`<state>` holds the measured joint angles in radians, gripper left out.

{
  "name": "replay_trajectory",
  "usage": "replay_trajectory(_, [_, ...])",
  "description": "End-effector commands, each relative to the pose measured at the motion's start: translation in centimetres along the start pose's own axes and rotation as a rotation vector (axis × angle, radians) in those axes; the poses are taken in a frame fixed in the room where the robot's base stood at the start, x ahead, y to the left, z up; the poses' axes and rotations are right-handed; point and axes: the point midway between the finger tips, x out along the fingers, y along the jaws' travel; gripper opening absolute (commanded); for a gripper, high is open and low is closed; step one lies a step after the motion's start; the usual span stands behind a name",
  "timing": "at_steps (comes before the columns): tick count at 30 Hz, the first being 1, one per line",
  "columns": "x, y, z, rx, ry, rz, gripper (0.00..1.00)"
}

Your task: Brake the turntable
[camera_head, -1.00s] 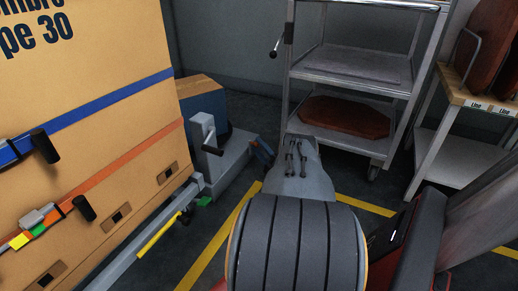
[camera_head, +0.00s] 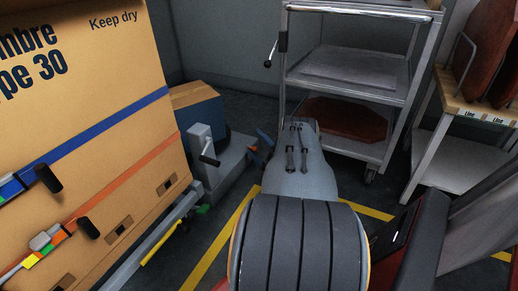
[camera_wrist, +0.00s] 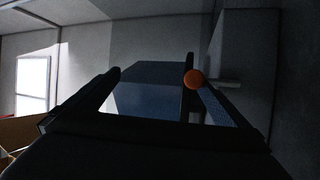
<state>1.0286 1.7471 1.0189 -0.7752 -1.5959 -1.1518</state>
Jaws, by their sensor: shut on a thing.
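The grey post with a dark crank handle (camera_head: 207,152) stands on a grey base right of the big crate in the head view. A turntable is not clearly recognisable. My gripper (camera_head: 260,146) is small and partly hidden, just right of that base. In the wrist view, the dark fingers of my gripper (camera_wrist: 157,82) reach forward. An orange knob (camera_wrist: 194,78) is at the right fingertip, with a light rod to its right. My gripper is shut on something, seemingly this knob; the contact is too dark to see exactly.
The tall cardboard crate (camera_head: 75,100) with blue and orange straps fills the left. A metal trolley (camera_head: 345,75) and a rack (camera_head: 465,150) stand to the right. Yellow tape (camera_head: 222,238) marks the floor.

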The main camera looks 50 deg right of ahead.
Motion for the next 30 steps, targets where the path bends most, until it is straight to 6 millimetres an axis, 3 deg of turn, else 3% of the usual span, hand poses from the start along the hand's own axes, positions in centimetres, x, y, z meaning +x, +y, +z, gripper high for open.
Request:
replay_trajectory(1, [1.0, 1.8, -1.3, -0.030, 0.022, 0.017, 0.82])
replay_trajectory(2, [1.0, 1.8, -1.3, -0.032, 0.022, 0.016, 0.82])
replay_trajectory(4, [0.7, 1.9, -1.2, -0.035, 0.021, 0.016, 0.45])
replay_trajectory(5, [0.5, 1.8, -1.2, -0.034, 0.020, 0.014, 0.40])
replay_trajectory(12, [-1.8, 0.2, 0.0, -0.004, 0.002, 0.003, 0.40])
replay_trajectory(30, [-5.7, -0.3, 0.2, 0.001, -0.001, 0.000, 0.40])
